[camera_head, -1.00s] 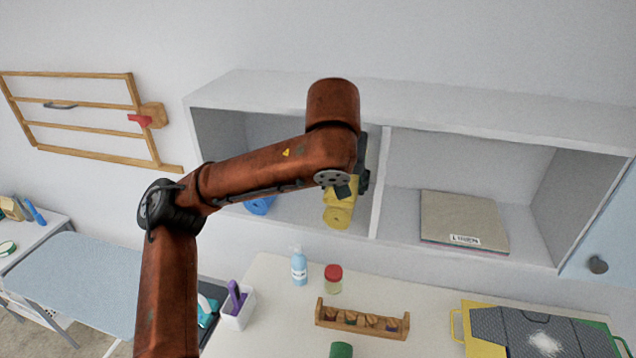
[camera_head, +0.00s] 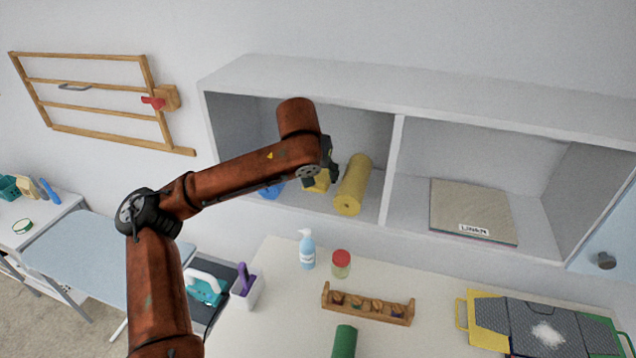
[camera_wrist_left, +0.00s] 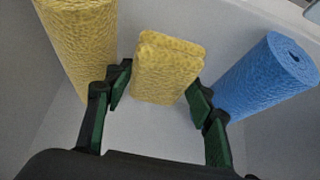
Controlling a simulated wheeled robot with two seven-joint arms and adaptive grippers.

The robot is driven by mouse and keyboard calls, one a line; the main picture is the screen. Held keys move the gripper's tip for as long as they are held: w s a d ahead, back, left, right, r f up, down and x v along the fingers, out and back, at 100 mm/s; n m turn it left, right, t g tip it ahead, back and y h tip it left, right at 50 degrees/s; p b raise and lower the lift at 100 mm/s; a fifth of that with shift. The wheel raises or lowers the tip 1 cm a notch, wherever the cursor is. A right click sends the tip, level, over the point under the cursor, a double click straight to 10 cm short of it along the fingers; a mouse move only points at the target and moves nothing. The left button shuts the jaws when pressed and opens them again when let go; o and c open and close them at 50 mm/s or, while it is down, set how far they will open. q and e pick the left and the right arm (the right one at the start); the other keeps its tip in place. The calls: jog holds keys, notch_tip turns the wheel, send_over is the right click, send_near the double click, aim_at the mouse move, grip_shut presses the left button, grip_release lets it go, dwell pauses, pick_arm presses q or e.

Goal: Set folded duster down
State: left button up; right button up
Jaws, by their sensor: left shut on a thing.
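The yellow folded duster (camera_head: 318,182) is in the left compartment of the wall shelf (camera_head: 368,211). In the left wrist view the duster (camera_wrist_left: 167,70) stands upright between the fingertips of my left gripper (camera_wrist_left: 160,92), which is shut on it. In the head view my left gripper (camera_head: 326,174) reaches into the compartment and partly hides the duster. I cannot tell whether its lower edge touches the shelf floor. My right gripper is in neither view.
A yellow roll (camera_head: 353,186) and a blue roll (camera_head: 271,190) flank the duster; the blue one is mostly hidden by my arm. The right compartment holds a flat linen stack (camera_head: 472,208). Below, a table carries a spray bottle (camera_head: 307,250), a jar (camera_head: 341,264) and a wooden rack (camera_head: 367,305).

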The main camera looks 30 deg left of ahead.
pick_arm(q)
jog(key=shift+s+a+f, duration=0.15)
jog(key=shift+s+f, duration=0.25)
jog(key=shift+s, duration=0.1)
jog(key=shift+s+a+f, duration=0.15)
jog(key=shift+s+f, duration=0.2)
jog(key=shift+s, duration=0.15)
jog(key=shift+p+x, duration=0.3)
jog(key=shift+x, duration=0.9)
jog(key=o, duration=0.8)
jog(key=shift+s+d+r, duration=0.1)
jog(key=shift+s+d, duration=0.1)
jog(key=shift+d, duration=0.05)
jog(key=shift+o, duration=0.3)
jog(key=shift+s, duration=0.1)
jog(key=shift+w, duration=0.25)
jog(key=v, duration=1.2)
jog(key=shift+b, duration=0.35)
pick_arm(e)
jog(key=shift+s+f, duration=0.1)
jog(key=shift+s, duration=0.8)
pick_arm(q)
jog(key=shift+s, duration=0.15)
